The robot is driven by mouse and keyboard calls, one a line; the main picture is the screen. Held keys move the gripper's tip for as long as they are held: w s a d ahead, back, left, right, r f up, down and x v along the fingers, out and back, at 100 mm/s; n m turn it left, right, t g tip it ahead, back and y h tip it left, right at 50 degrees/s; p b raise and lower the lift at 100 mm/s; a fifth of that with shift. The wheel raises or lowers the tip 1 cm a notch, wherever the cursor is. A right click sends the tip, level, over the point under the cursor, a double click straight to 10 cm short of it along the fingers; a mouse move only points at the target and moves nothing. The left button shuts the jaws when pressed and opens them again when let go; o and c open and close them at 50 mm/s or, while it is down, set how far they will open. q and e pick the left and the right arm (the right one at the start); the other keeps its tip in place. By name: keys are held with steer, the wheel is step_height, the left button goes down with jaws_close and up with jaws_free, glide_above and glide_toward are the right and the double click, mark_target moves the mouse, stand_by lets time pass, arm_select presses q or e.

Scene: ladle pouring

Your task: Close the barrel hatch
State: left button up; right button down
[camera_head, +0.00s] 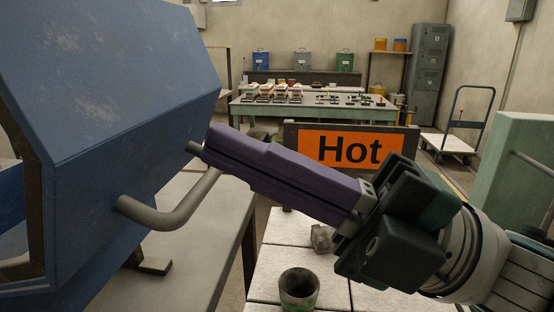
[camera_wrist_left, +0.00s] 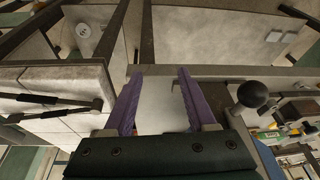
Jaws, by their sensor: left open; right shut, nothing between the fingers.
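The large blue barrel (camera_head: 110,110) fills the left of the head view, with an open, brown-edged gap (camera_head: 32,190) at its left side. A bent grey handle (camera_head: 170,216) sticks out from its lower right. My right gripper (camera_head: 207,150) is shut and empty, its purple fingers pointing left. My left gripper (camera_wrist_left: 157,100) shows only in the left wrist view, open and empty over a pale surface. I cannot make out the hatch panel for certain.
A grey table (camera_head: 205,235) lies below the barrel. A dark cup (camera_head: 298,288) and a grey lump (camera_head: 323,238) stand on white slabs. An orange "Hot" sign (camera_head: 348,148) is behind my right gripper. A dark ball knob (camera_wrist_left: 252,94) is right of my left fingers.

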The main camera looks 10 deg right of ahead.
mark_target(160, 119)
steer(key=x, duration=0.3)
steer(key=shift+p, duration=0.3)
steer(key=shift+w+a, duration=0.1)
